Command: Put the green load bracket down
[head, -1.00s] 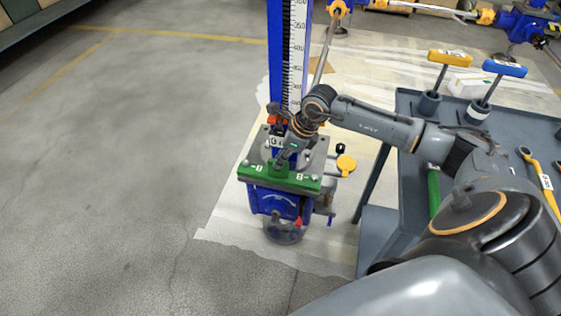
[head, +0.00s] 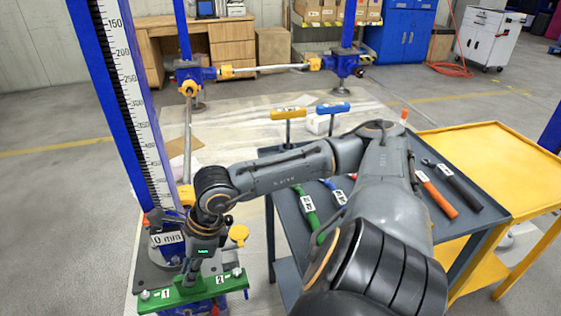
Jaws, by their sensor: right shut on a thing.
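The green load bracket (head: 217,287) is at the lower left of the head view, in front of the blue jack column with its white scale (head: 135,100). It carries white labels 1 and 2. My right gripper (head: 190,278) points down and is shut on the green load bracket near its middle. The bracket lies at the level of the jack's grey plate; I cannot tell whether it rests on the jack. The fingertips are partly hidden by the gripper body. My left gripper is not in view.
A grey cart (head: 290,225) with a green-handled tool (head: 307,212), a yellow T-handle (head: 288,114) and a blue T-handle (head: 333,108) stands right of the jack. A yellow table (head: 500,165) adjoins it. Other blue jacks (head: 345,66) stand behind. Floor at left is clear.

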